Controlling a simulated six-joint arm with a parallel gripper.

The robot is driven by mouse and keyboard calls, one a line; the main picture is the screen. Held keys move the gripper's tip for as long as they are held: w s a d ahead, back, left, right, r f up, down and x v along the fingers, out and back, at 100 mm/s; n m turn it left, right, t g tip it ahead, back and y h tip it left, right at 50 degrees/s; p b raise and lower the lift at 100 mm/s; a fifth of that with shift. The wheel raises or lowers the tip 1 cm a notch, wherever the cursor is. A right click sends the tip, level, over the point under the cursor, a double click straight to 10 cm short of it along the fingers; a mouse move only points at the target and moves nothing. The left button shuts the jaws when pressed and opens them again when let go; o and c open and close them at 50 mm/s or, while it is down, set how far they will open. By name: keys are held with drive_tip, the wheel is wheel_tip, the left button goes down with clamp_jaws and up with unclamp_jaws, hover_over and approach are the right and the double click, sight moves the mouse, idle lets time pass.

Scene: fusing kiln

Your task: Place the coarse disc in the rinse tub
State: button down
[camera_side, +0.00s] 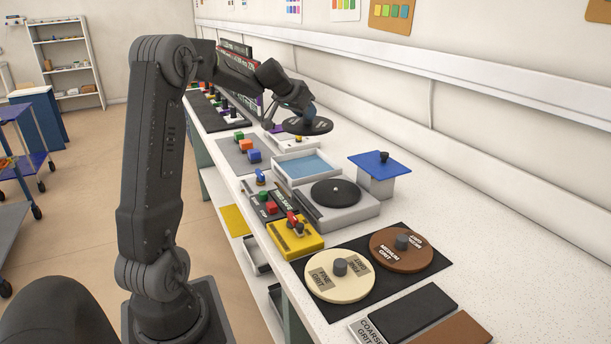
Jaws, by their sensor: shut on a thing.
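The coarse disc (307,126) is a dark, flat disc, and it hangs level in the air. My gripper (308,110) is shut on its central knob from above. The rinse tub (277,171) is a pale rectangular tub with blue water on the bench. The disc is above and slightly behind the tub in the picture, apart from it. The fingers partly hide the knob.
A grinder (347,213) with a bare dark wheel stands in front of the tub. A blue-topped stand (376,182) is to its right. The fine disc (339,290) and medium disc (422,256) lie on a black mat. Coloured blocks (253,156) and a yellow switch box (291,242) are near the left edge.

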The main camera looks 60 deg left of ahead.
drive_tip(key=a+m+h, duration=0.1)
drive_tip(key=m, duration=0.1)
drive_tip(key=w+a+m+h, duration=0.1)
drive_tip(key=a+m+h, duration=0.1)
drive_tip(key=w+a+m+h, duration=0.1)
drive_tip(key=m, duration=0.1)
drive_tip(key=shift+w+a+r+t, duration=0.1)
drive_tip(key=shift+a+r+t, duration=0.2)
drive_tip(key=shift+r, duration=0.1)
drive_tip(key=shift+w+a+r+m+h, duration=0.1)
drive_tip(key=shift+a+r+m+h, duration=0.15)
drive_tip(key=shift+a+m+h, duration=0.35)
drive_tip(key=shift+w+a+r+m+h, duration=0.1)
drive_tip(key=shift+a+r+m+h, duration=0.15)
drive_tip(key=shift+a+m+h, duration=0.35)
drive_tip(key=shift+s+m+g, duration=0.1)
drive_tip(key=shift+m+g, duration=0.2)
drive_tip(key=shift+g, duration=0.1)
hover_over(302, 174)
wheel_tip(302, 174, down, 21)
drive_tip(key=shift+r, duration=0.1)
drive_tip(key=shift+d, duration=0.1)
